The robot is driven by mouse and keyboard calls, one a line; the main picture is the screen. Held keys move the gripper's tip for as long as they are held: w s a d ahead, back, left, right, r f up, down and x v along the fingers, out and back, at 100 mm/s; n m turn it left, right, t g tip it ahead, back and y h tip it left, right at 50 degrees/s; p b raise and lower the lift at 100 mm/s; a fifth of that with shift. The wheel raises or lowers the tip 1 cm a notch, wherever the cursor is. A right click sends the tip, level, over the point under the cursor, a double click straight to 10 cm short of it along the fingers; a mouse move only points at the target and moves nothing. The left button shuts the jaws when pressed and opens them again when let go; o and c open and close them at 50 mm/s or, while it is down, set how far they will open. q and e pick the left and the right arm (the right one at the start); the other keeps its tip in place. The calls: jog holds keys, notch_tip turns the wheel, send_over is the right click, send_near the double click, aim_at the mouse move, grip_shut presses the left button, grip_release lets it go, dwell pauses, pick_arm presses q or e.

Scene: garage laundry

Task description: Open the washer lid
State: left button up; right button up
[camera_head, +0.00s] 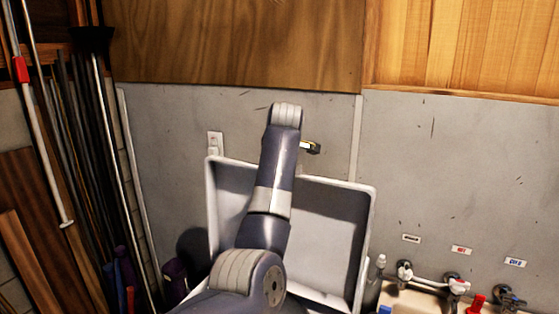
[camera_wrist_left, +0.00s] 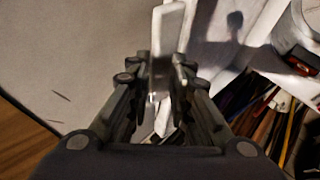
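The washer lid (camera_head: 334,222), white-rimmed with a grey inner face, stands raised in front of the wall in the head view. My left arm reaches across it and hides its middle. Only a small part of my left gripper (camera_head: 311,147) shows past the wrist, just above the lid's top edge. In the left wrist view my left gripper (camera_wrist_left: 163,80) has its fingers apart, with white surface showing between and beyond them. A white panel, likely the lid (camera_wrist_left: 220,35), lies to the right with a shadow on it. I cannot tell if the fingers touch it. My right gripper is out of view.
The grey wall (camera_head: 440,165) is close behind the lid, with a white outlet (camera_head: 214,143) at its left. Long poles (camera_head: 85,130) and boards lean at the left. A sink with taps (camera_head: 405,272) stands at the lower right.

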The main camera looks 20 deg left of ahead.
pick_arm(q)
jog(key=v, duration=1.1)
jog(key=shift+s+d+r, duration=0.15)
jog(key=shift+s+r, duration=0.05)
jog(key=shift+r, duration=0.05)
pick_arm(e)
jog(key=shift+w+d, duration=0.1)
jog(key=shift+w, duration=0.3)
